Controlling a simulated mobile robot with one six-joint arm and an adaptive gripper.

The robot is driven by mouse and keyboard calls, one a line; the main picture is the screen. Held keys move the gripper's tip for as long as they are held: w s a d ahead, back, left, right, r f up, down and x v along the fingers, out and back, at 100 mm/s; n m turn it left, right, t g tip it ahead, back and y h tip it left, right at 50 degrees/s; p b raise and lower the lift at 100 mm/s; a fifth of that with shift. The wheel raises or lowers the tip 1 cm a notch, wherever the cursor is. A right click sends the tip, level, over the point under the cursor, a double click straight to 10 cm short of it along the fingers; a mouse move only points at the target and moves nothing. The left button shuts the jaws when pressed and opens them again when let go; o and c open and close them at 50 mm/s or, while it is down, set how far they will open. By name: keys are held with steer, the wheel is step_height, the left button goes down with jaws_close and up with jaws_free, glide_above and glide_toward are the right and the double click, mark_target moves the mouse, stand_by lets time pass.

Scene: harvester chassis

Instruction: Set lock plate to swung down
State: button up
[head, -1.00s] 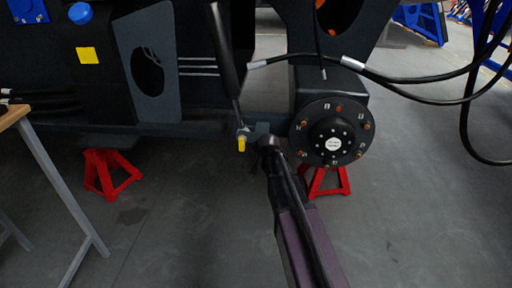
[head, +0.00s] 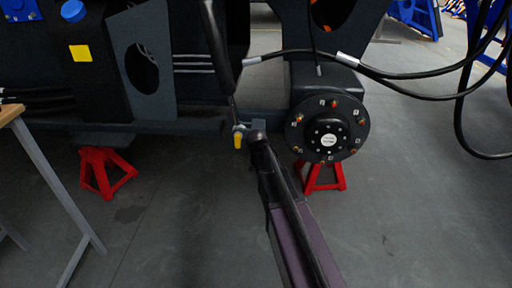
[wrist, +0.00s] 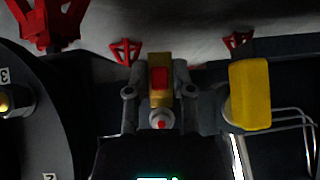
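A yellow plate-like piece (head: 238,141), which appears to be the lock plate, hangs below a small pivot at the foot of a black lever (head: 221,45). In the wrist view a yellow piece (wrist: 250,95) stands right of centre. My gripper (head: 257,136) is just right of the yellow piece in the head view, beside a grey bracket, with a small gap. In the wrist view my gripper (wrist: 160,98) is around or behind a small yellow and red block (wrist: 160,80). I cannot tell whether it touches it. The fingertips are not clear.
The round black hub (head: 328,128) with bolts is close right of my gripper. Red stands (head: 106,172) support the dark chassis. Black hoses (head: 410,77) hang at the upper right. A table (head: 12,113) is at the left edge.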

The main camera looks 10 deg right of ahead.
steer(key=shift+o, duration=1.4)
steer(key=shift+a+y, duration=0.1)
steer(key=shift+y, duration=0.2)
